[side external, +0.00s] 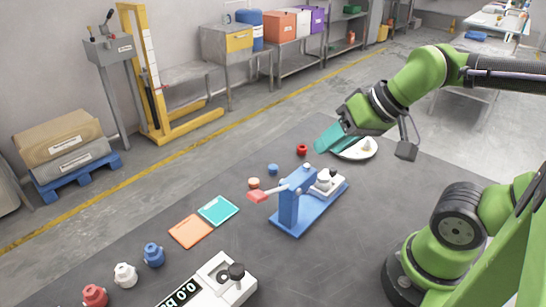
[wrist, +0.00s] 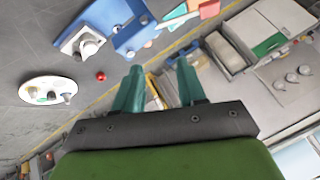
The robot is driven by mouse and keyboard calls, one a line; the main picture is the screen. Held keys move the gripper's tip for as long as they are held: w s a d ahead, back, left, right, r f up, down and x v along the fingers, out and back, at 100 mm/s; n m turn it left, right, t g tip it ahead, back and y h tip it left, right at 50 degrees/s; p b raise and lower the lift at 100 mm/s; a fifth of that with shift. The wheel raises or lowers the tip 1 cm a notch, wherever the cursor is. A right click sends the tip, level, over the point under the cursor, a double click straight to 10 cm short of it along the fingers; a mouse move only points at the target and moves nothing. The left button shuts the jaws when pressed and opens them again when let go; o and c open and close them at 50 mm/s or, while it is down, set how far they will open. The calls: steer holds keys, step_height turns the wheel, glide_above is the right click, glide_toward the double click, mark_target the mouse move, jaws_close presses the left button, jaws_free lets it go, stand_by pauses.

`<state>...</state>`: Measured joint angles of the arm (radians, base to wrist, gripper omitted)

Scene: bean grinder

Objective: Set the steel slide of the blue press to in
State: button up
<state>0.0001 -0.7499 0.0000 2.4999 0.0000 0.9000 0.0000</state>
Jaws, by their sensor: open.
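My gripper (side external: 319,148) is open and empty, with teal fingers, above and behind the press. In the wrist view the fingers (wrist: 159,80) are apart and touch nothing.
A white plate (side external: 370,155) with small items lies behind the press, near my gripper. Small red (side external: 302,149) and blue (side external: 273,169) pieces lie behind it. Teal (side external: 218,210) and orange (side external: 190,231) cards and a white scale (side external: 215,285) are left and front.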

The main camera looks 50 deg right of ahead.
steer(key=shift+o, duration=0.8)
steer(key=n+g, duration=0.7)
steer(key=n, duration=0.3)
glide_above(333, 169)
steer(key=d, duration=0.3)
step_height(333, 169, down, 6)
steer(key=w+d+r+n+g+y, duration=0.15)
steer(key=d+n, duration=0.25)
steer(key=n, duration=1)
steer(key=shift+t+y, duration=0.25)
steer(key=shift+y, duration=0.2)
steer(key=x, duration=1.7)
steer(key=shift+s+d, duration=0.1)
steer(key=shift+c, duration=0.5)
